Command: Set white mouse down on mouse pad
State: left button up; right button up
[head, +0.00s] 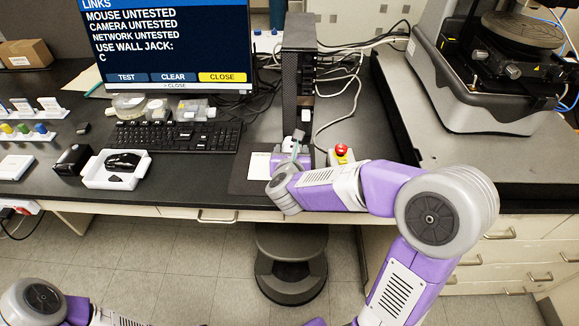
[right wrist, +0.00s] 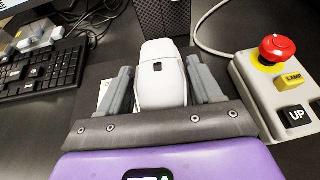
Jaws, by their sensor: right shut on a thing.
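The white mouse (right wrist: 163,75) is between the two grey fingers of my right gripper (right wrist: 160,92), which is shut on its sides. In the head view the white mouse (head: 288,145) shows only partly, with my right gripper and wrist in front of it. The dark mouse pad (head: 241,182) lies on the bench right of the keyboard, partly hidden by my right arm. The mouse is over or at the pad's far part; I cannot tell whether it touches it. My left gripper is out of view.
A control box with a red button (head: 341,150) stands close right of my right gripper. A black tower (head: 298,75) stands just behind. The keyboard (head: 180,136) is to the left, and a white tray (head: 117,168) holds a black mouse. A white card (head: 259,163) lies at the pad.

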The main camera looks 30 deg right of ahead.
notch_tip(320, 180, down, 4)
jog(key=shift+f+b, duration=0.25)
jog(key=shift+b, duration=0.45)
jog(key=shift+r, duration=0.1)
jog(key=o, duration=1.1)
